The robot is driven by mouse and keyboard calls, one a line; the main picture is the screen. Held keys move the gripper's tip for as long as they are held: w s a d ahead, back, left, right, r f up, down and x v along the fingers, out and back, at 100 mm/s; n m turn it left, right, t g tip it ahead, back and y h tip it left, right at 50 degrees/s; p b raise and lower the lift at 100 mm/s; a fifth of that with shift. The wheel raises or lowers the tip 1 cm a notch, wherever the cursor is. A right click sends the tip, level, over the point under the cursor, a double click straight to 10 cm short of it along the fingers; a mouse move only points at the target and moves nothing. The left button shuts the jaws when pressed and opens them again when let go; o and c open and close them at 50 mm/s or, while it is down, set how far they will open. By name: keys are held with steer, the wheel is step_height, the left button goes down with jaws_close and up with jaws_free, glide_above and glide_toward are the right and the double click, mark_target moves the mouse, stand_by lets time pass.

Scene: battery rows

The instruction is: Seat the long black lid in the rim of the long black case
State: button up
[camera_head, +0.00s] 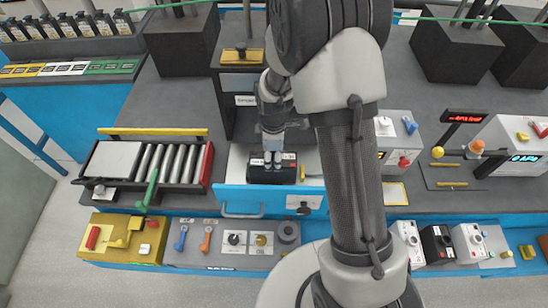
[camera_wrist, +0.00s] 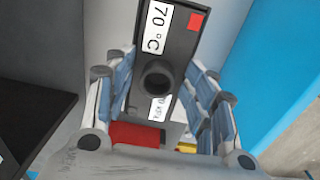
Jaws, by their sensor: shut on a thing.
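The long black lid (camera_wrist: 175,42) fills the upper middle of the wrist view. It has a round black knob (camera_wrist: 157,78), a white "70 °C" label and a red square. My gripper (camera_head: 272,160) is shut on it, with its fingers on either side in the wrist view. In the head view the fingertips are at the top of a black labelled body, the long black case (camera_head: 272,177), in the white drawer. I cannot tell where lid and case meet or whether the lid sits in the rim. Much of the case is hidden beneath.
The blue-fronted drawer (camera_head: 240,200) is pulled out, its wall close beside my gripper. A dark cabinet (camera_head: 240,120) stands behind. A roller conveyor (camera_head: 150,160) is to the left. A white control box (camera_head: 397,130) is to the right, partly behind my arm.

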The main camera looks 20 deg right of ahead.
steer(key=o, duration=1.3)
steer(key=shift+s+a+f, duration=0.1)
steer(key=shift+s+f, duration=0.65)
steer(key=shift+f, duration=0.1)
steer(key=shift+o, duration=1.2)
steer(key=shift+w+f+g, duration=0.15)
steer(key=shift+w+g, duration=0.15)
steer(key=shift+w, duration=0.05)
steer(key=shift+r, duration=0.2)
steer(key=s+r+m+t+p, duration=0.1)
steer(key=s+r+m+p, duration=0.2)
steer(key=r, duration=1)
steer(key=s+r+m+t, duration=0.1)
steer(key=s+r+m, duration=0.25)
steer(key=r, duration=0.95)
steer(key=s+r+m+t, duration=0.1)
steer(key=s+r+m, duration=0.2)
steer(key=s, duration=0.4)
steer(key=s+r+m+t, duration=0.1)
steer(key=s+r+m, duration=0.2)
steer(key=s+m, duration=0.2)
steer(key=s, duration=0.2)
steer(key=shift+s+r+t, duration=0.2)
steer(key=shift+s+t, duration=0.1)
steer(key=shift+t, duration=0.1)
